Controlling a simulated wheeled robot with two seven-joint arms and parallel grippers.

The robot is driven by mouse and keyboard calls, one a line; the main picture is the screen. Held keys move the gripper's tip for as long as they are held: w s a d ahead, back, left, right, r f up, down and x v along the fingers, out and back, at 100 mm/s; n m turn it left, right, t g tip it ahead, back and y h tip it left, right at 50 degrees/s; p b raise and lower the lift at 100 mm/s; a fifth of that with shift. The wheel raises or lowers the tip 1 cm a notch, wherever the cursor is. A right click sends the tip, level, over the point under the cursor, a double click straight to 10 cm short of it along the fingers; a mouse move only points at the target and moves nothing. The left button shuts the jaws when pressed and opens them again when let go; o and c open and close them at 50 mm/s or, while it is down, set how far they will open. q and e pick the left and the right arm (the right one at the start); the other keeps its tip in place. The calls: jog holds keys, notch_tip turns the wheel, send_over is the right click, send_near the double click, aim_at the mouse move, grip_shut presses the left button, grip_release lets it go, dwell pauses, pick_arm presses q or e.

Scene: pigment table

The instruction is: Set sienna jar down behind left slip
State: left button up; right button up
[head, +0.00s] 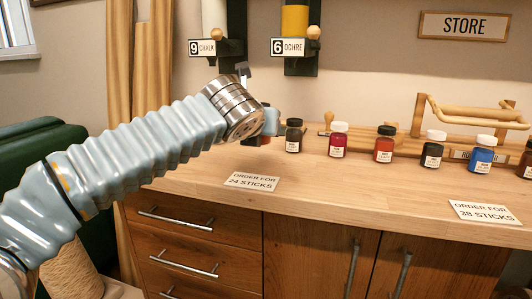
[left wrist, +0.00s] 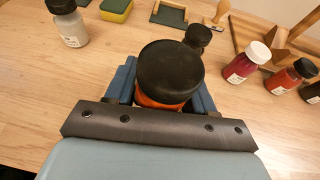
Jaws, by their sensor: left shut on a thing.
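My left gripper (head: 270,122) reaches in from the left over the far part of the wooden counter, behind the left slip (head: 252,181), which reads "ORDER FOR 24 STICKS". In the left wrist view, its blue fingers (left wrist: 162,90) are shut on an orange-brown jar with a black lid (left wrist: 168,68), apparently the sienna jar. Its label is hidden. In the head view, the jar is mostly hidden by the gripper, and I cannot tell whether it touches the counter. The right slip (head: 483,211) reads "ORDER FOR 38 STICKS". My right gripper is not in view.
A dark jar (head: 294,135) stands just right of my gripper, followed by magenta (head: 338,140), red (head: 384,144) and blue (head: 483,156) jars. A grey jar (left wrist: 68,24) and a sponge (left wrist: 117,10) show in the left wrist view. The counter between the slips is clear.

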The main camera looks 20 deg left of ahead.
aim_at(266, 163)
pick_arm(q)
jog(key=shift+w+d+f, duration=0.1)
jog(key=shift+w+f, duration=0.8)
jog(key=shift+f, duration=0.2)
jog(key=shift+w+f+b, duration=0.15)
jog(key=shift+f+b, duration=0.25)
jog(key=shift+f, duration=0.5)
jog(key=shift+w+f+b, duration=0.15)
jog(key=shift+f+b, duration=0.2)
jog(key=shift+f, duration=0.55)
jog(key=shift+f, duration=0.1)
jog(key=o, duration=1.1)
jog(key=shift+s+r, duration=0.1)
jog(key=shift+r, duration=0.1)
jog(key=v, duration=1.2)
jog(key=shift+d+f, duration=0.15)
